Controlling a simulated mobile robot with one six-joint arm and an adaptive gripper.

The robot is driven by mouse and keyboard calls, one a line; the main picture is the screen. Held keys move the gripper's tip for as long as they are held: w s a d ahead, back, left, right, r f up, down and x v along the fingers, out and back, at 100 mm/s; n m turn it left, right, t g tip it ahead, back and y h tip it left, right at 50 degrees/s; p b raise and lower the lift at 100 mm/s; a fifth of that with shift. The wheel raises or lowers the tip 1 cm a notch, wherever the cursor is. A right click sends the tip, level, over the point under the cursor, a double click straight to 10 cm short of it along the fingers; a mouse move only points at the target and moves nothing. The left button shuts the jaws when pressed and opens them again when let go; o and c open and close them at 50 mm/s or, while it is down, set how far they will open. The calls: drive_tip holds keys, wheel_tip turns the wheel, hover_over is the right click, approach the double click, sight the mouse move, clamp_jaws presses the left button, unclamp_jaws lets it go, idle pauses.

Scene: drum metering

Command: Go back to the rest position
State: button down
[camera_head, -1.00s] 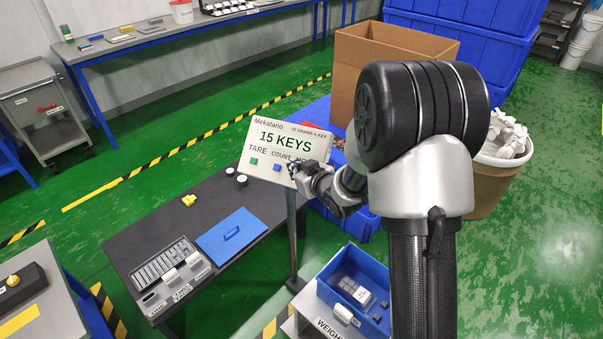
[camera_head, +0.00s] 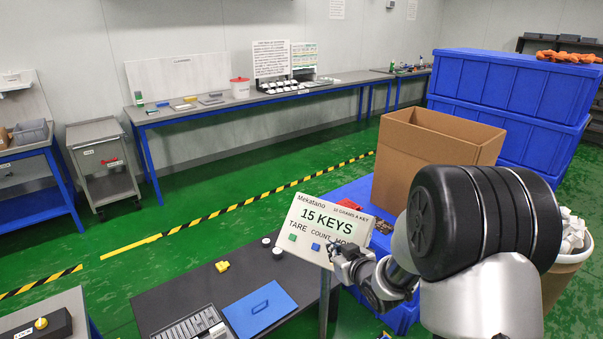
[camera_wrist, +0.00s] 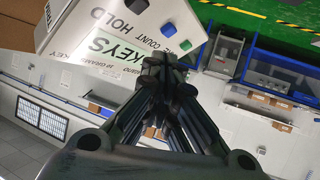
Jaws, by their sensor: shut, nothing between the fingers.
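My gripper (camera_head: 341,256) is at the lower right edge of the white display panel (camera_head: 318,230), which reads "15 KEYS" with labels TARE, COUNT and one partly hidden by my gripper. In the wrist view my gripper (camera_wrist: 165,72) has its fingers together and empty, beside the panel (camera_wrist: 95,40). I cannot tell whether the fingertips touch the panel.
A cardboard box (camera_head: 430,148) stands behind my arm, with blue crates (camera_head: 505,98) beyond. Green floor is open at the left.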

drive_tip(key=s+d+r+m+g+h, duration=0.2)
drive_tip(key=s+d+r+g+h, duration=0.15)
drive_tip(key=s+r, duration=0.85)
drive_tip(key=s+a+r+m+g, duration=0.1)
drive_tip(key=s+a+m+g, duration=0.1)
drive_tip(key=s, duration=2.4)
drive_tip(key=shift+s+a+g, duration=0.4)
drive_tip(key=shift+a+g, duration=0.3)
drive_tip(key=shift+g, duration=0.45)
